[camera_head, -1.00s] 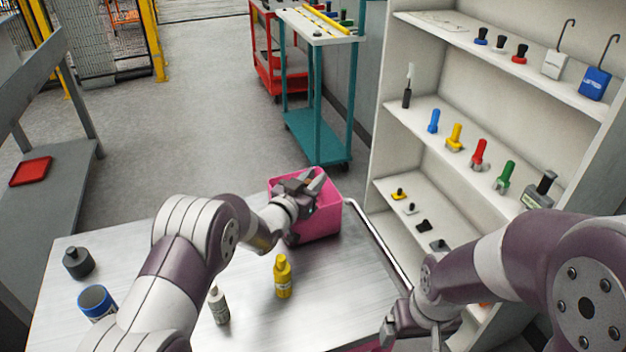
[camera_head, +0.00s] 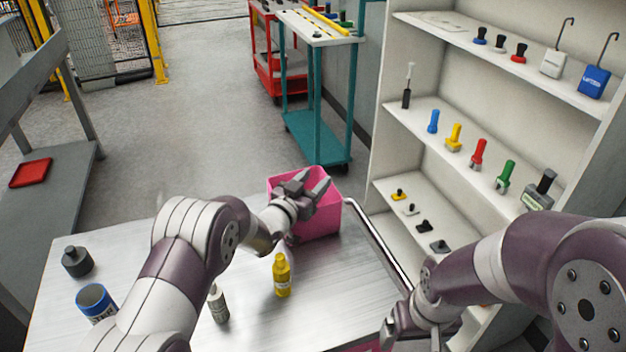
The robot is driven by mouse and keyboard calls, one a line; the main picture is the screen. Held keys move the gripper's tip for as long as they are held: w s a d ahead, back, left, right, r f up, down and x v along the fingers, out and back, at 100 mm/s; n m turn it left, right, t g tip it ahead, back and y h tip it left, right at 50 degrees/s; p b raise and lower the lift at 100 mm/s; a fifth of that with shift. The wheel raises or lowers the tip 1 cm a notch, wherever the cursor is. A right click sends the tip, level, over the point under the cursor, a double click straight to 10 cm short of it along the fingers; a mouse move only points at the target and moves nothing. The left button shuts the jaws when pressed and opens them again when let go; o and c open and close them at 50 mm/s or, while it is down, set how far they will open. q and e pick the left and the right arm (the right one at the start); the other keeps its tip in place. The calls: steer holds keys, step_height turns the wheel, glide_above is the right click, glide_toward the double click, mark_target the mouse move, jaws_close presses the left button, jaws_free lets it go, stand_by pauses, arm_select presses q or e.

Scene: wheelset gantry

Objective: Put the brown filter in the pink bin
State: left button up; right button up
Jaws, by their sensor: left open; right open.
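The pink bin (camera_head: 325,214) stands at the far right corner of the metal table. My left gripper (camera_head: 318,187) is open, over the bin's opening, with its fingers pointing right; nothing shows between them. The bin's inside is mostly hidden by this gripper. I see no brown filter; it may be hidden inside the bin or behind my arm, and I cannot tell which. My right gripper (camera_head: 400,335) is low at the table's right edge, apart from the bin. It looks empty.
On the table (camera_head: 255,310) stand a yellow bottle (camera_head: 282,277), a grey-white bottle (camera_head: 218,304), a blue-rimmed can (camera_head: 95,301) and a dark grey container (camera_head: 77,262). A shelf unit (camera_head: 440,130) with tools rises at the right. A teal cart (camera_head: 315,135) stands behind the bin.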

arm_select(q)
steer(key=b+v, duration=0.1)
steer(key=v, duration=0.6)
steer(key=shift+a+r, duration=0.2)
steer(key=shift+r, duration=0.05)
arm_select(e)
steer(key=shift+w+f, duration=0.15)
arm_select(q)
steer(key=shift+s, duration=0.1)
